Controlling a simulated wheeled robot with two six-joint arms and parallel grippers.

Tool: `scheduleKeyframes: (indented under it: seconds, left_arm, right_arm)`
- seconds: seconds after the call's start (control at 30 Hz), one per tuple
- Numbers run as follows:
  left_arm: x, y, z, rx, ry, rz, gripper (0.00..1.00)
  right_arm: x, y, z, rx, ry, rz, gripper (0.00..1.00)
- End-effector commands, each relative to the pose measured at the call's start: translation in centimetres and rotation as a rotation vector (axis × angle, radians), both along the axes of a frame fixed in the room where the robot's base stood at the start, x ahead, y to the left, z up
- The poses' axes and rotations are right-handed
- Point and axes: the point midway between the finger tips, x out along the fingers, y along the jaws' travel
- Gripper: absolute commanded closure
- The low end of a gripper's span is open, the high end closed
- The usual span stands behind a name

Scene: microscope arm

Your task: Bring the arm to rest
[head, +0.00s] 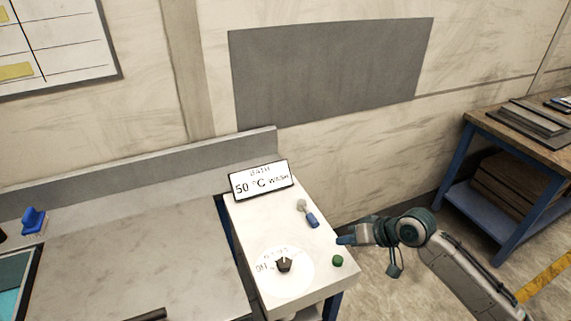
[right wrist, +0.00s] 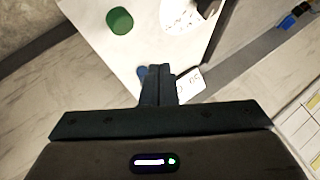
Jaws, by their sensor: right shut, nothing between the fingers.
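My right gripper (head: 346,240) is shut and empty. It is at the right edge of the white cabinet top (head: 262,222), between a green round piece (head: 337,260) and a small blue-handled tool (head: 312,220). My right arm comes in from the lower right. In the right wrist view the closed fingers (right wrist: 158,72) point over the white top, with a bit of blue (right wrist: 142,70) beside their tips. The green piece (right wrist: 119,21) shows farther up. I cannot tell whether the fingers touch anything. My left gripper is not in view.
A dark knob (head: 284,265) sits on a white dial marked with lettering. A sign (head: 262,181) reading "BATH 50 °C WASH" stands at the back. A grey counter (head: 140,250) lies left, a blue-framed bench (head: 520,140) right. Floor shows between cabinet and bench.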

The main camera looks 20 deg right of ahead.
Motion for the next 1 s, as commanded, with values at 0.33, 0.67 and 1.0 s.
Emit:
scheduleKeyframes:
  seconds: [0.33, 0.67, 1.0]
  left_arm:
    - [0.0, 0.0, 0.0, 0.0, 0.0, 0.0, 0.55]
    - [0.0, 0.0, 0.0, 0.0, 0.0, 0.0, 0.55]
    - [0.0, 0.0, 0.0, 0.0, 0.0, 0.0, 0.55]
  right_arm:
    - [-6.6, 3.8, -5.0, -0.183, 0.035, 0.07, 1.0]
    - [-16.3, 5.5, -7.8, -0.476, 0.133, 0.085, 1.0]
    - [-22.9, 5.0, -7.3, -0.64, 0.258, 0.042, 1.0]
